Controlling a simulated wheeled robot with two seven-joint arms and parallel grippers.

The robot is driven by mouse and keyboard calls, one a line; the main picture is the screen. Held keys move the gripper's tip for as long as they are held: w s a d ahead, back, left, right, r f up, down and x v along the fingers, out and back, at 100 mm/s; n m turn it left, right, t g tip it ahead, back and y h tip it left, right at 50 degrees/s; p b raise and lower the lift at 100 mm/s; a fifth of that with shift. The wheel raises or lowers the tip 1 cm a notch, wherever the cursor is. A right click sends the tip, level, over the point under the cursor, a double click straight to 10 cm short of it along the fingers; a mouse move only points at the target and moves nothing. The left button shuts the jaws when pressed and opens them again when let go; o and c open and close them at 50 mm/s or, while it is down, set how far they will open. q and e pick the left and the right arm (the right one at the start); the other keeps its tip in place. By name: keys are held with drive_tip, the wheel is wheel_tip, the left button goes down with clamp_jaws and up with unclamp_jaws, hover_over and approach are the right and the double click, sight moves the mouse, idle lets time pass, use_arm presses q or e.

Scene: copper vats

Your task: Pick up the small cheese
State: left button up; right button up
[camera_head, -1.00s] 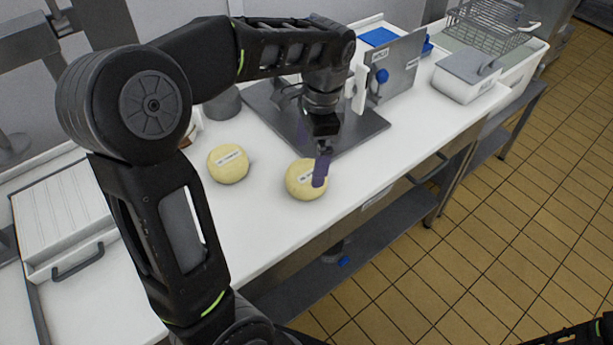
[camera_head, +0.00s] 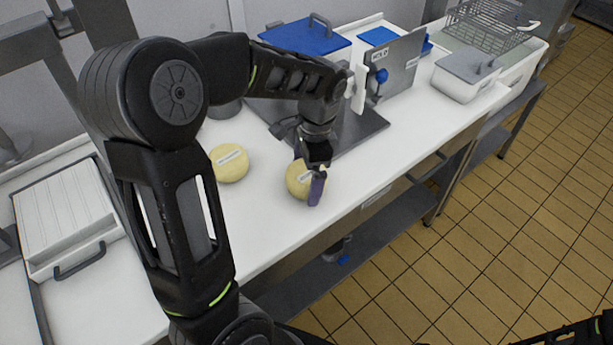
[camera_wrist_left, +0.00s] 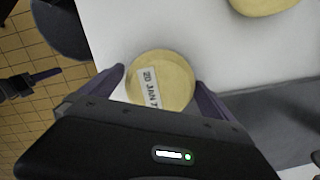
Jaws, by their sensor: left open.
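Two pale yellow round cheeses with white labels lie on the white worktop. One cheese (camera_head: 295,183) is near the front edge, and the other cheese (camera_head: 230,167) lies to its left. They look close in size in the head view. My left gripper (camera_head: 308,178) is open and low over the front cheese, its purple fingers on either side of it. In the left wrist view this cheese (camera_wrist_left: 170,75) sits between the spread fingers; contact cannot be told. The other cheese (camera_wrist_left: 264,4) is at the top edge there. My right gripper (camera_wrist_left: 32,84) shows small at the left.
A blue-lidded container (camera_head: 303,38) stands farther back. A lidded grey tub (camera_head: 466,76) stands at the right. The worktop between the two cheeses is clear.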

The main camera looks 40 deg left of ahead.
idle(0.5)
use_arm(q)
drive_tip(key=c, duration=1.8)
drive_tip(key=shift+o, duration=0.2)
drive_tip(key=shift+r, duration=0.15)
wheel_tip(320, 180, up, 10)
drive_tip(key=shift+f, duration=0.1)
drive_tip(key=shift+w, duration=0.1)
